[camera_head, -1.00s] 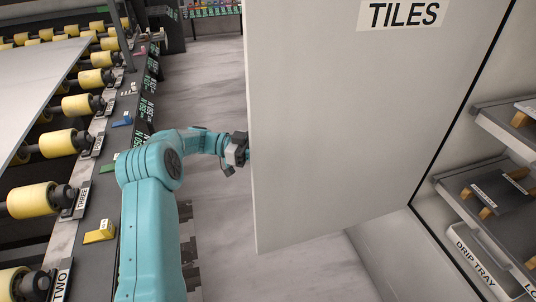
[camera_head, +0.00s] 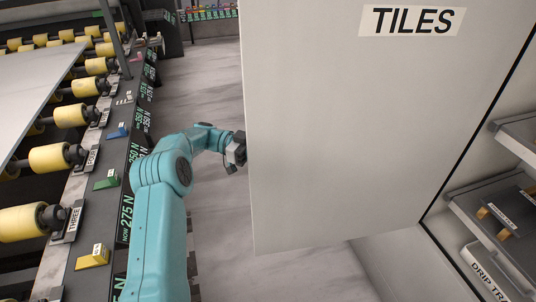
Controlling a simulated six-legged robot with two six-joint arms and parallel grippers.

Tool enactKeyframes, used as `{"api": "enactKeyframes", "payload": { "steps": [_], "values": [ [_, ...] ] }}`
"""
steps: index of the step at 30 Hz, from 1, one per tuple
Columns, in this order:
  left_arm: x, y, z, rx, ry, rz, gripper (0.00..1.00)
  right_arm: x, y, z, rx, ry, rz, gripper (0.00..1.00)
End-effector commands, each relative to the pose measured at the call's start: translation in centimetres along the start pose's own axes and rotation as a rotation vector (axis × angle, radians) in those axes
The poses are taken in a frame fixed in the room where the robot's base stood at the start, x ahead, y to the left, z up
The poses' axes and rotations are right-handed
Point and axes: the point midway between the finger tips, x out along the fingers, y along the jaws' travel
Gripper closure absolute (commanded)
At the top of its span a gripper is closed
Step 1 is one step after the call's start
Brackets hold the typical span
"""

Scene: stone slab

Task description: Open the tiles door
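The tiles door (camera_head: 350,130) is a large pale panel with a "TILES" label (camera_head: 411,20) near its top. It stands swung out from the cabinet on the right, whose inside shows. My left gripper (camera_head: 240,151) is at the door's left, free edge, at about mid-height in the picture. Its fingertips are partly hidden at the edge, so I cannot tell whether they are open or shut on it. My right gripper is not in view.
Cabinet shelves (camera_head: 485,215) and a drip tray (camera_head: 488,275) show at the right. At the left is a conveyor with yellow rollers (camera_head: 75,115) and a stone slab (camera_head: 35,75). Clear floor (camera_head: 200,85) lies between conveyor and door.

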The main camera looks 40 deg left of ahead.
Motion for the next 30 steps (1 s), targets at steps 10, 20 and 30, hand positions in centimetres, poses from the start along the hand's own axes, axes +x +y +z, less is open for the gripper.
{"api": "enactKeyframes", "payload": {
  "steps": [10, 20, 30],
  "values": [
    [0.26, 0.19, 0.02, -0.002, -0.001, 0.008, 1.00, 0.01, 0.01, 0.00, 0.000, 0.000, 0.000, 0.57],
    [0.22, 0.13, 0.02, -0.002, -0.001, 0.008, 0.63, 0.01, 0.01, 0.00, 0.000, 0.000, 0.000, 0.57],
    [0.05, -0.07, -0.34, 0.000, -0.001, 0.007, 0.63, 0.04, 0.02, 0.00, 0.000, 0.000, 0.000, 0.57]
  ]
}}
